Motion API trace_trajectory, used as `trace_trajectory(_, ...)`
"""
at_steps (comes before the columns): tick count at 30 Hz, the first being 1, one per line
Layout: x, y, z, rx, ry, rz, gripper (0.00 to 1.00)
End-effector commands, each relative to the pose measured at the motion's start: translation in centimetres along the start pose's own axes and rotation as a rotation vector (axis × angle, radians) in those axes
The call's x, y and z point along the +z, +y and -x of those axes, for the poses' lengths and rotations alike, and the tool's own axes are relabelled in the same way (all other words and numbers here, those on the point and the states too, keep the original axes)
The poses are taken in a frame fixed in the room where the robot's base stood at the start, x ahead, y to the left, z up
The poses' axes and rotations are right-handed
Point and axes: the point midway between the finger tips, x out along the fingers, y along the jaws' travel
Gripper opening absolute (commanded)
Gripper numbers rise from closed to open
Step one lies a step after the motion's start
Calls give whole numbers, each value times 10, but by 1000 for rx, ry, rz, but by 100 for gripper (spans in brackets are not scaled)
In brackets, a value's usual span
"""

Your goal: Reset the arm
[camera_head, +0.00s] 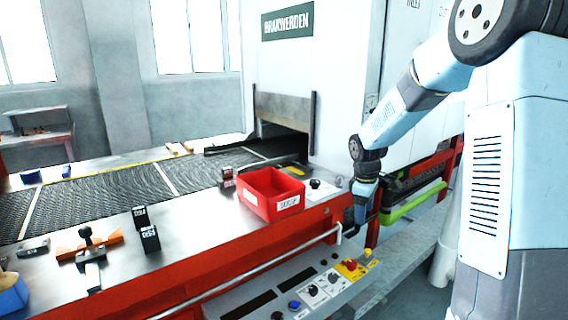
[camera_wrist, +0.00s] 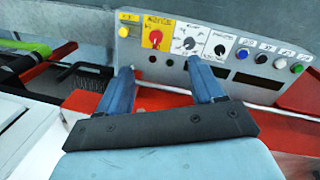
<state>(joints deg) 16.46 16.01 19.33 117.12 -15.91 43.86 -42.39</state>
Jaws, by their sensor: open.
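My gripper (camera_head: 362,212) hangs at the end of my pale blue arm, right of the red bin and near the front edge of the machine's bed. In the wrist view its two blue fingers (camera_wrist: 162,88) stand apart with nothing between them. They point toward the control panel (camera_wrist: 215,55), which has a red-on-yellow switch, dials and several coloured buttons. The same panel (camera_head: 325,287) shows low on the machine's front in the head view. The arm is bent and reaches down from the upper right.
A red bin (camera_head: 270,192) stands on the metal bed by the mesh belt (camera_head: 120,190). Black blocks (camera_head: 148,238) and an orange-based tool (camera_head: 90,243) lie at left. A handrail (camera_head: 270,268) runs along the front. A green bar (camera_head: 412,203) lies right of my gripper.

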Motion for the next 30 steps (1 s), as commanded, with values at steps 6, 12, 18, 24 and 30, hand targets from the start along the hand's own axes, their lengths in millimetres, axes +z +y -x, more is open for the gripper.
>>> trace_trajectory(6,22,-29,57,65,12,-143,67)
trace_trajectory(12,44,-60,100,110,41,-281,67)
trace_trajectory(18,68,-93,136,146,86,-421,67)
trace_trajectory(24,92,-129,165,167,148,-560,67)
trace_trajectory(30,118,-166,187,171,224,-697,67)
